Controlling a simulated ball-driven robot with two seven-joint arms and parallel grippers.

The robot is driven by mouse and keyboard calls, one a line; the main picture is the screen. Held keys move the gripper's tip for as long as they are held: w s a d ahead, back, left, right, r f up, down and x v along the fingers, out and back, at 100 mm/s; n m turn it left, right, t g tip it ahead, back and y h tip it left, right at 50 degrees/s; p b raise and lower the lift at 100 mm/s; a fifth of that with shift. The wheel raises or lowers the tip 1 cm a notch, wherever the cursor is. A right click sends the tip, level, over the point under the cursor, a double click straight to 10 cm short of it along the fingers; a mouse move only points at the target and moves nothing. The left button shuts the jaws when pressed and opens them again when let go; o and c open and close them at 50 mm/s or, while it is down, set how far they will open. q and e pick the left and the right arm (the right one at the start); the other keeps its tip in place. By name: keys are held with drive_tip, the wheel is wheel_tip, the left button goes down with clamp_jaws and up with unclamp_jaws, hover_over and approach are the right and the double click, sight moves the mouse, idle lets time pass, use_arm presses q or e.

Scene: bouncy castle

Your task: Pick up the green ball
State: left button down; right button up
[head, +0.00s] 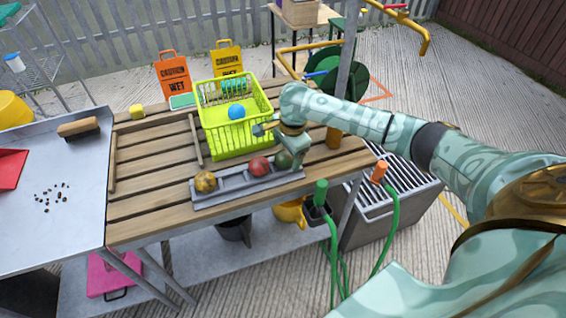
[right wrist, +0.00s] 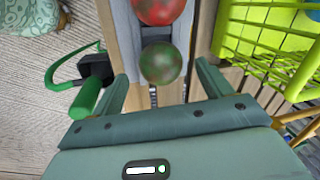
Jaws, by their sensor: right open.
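The green ball (head: 283,160) is mottled dark green and sits at the right end of a grey tray (head: 232,189) on the slatted wooden table. In the right wrist view the green ball (right wrist: 161,63) lies ahead of and between the open fingers. My right gripper (head: 291,163) is open at that end of the tray; in its wrist view the fingers (right wrist: 160,80) stand on either side of the tray with nothing gripped. A red ball (head: 260,166) sits beside the green one, and a yellowish ball (head: 206,182) is at the left end. My left gripper is not in view.
A lime-green basket (head: 240,145) holding a blue ball (head: 236,112) stands just behind the tray. A green hose nozzle (head: 320,192) hangs near the table's front right edge. A wooden brush (head: 79,128) lies on the metal table at left. Slats left of the basket are mostly clear.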

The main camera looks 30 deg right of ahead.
sight(287, 153)
drive_tip(key=f, duration=0.1)
drive_tip(key=f+b, duration=0.1)
drive_tip(key=f, duration=0.1)
drive_tip(key=shift+w+d+f+b, duration=0.15)
drive_tip(key=shift+w+f+b, duration=0.1)
drive_tip(key=shift+w+b, duration=0.1)
drive_tip(key=shift+r, duration=0.25)
drive_tip(key=shift+c, duration=0.9)
drive_tip(key=c, duration=0.9)
drive_tip(key=shift+o, duration=0.2)
